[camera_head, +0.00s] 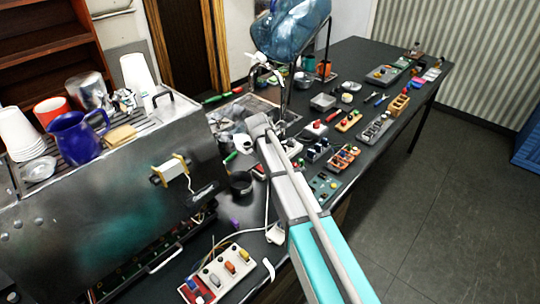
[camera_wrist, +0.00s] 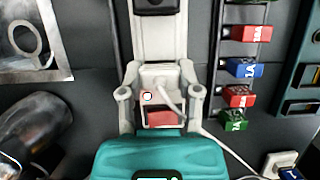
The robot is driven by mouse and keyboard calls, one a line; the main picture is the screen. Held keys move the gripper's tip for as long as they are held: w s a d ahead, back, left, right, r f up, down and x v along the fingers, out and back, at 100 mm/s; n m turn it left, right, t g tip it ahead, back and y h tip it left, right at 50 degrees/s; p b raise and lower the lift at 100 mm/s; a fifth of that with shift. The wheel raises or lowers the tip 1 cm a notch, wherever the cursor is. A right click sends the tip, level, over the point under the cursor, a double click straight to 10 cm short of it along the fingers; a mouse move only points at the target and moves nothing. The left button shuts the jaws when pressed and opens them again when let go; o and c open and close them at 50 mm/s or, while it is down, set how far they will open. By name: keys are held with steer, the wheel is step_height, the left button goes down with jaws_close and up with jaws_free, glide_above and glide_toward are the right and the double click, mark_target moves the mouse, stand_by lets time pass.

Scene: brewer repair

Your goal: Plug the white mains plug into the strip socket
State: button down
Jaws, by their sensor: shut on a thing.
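My gripper (camera_wrist: 160,100) is shut on a small white body that looks like the white mains plug (camera_wrist: 156,76). A white cable runs from it toward the lower right. A reddish piece (camera_wrist: 160,118) shows between the fingers, close to the white body; I cannot tell whether they are joined. In the head view my arm covers the jaws and what they hold. A white strip (camera_head: 240,262) with a red part and several coloured pieces lies near the front edge of the bench; its socket openings are too small to make out. The gripper is well beyond the strip.
A steel brewer (camera_head: 110,215) carrying cups and a blue jug (camera_head: 78,138) stands at the left. A black pot (camera_head: 240,184) and a loose white cable lie between it and my arm. Red, blue and green fuse-like blocks (camera_wrist: 245,68) sit right of the gripper. Several trays crowd the bench (camera_head: 345,60).

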steer(key=shift+c, duration=1.1)
jaws_free()
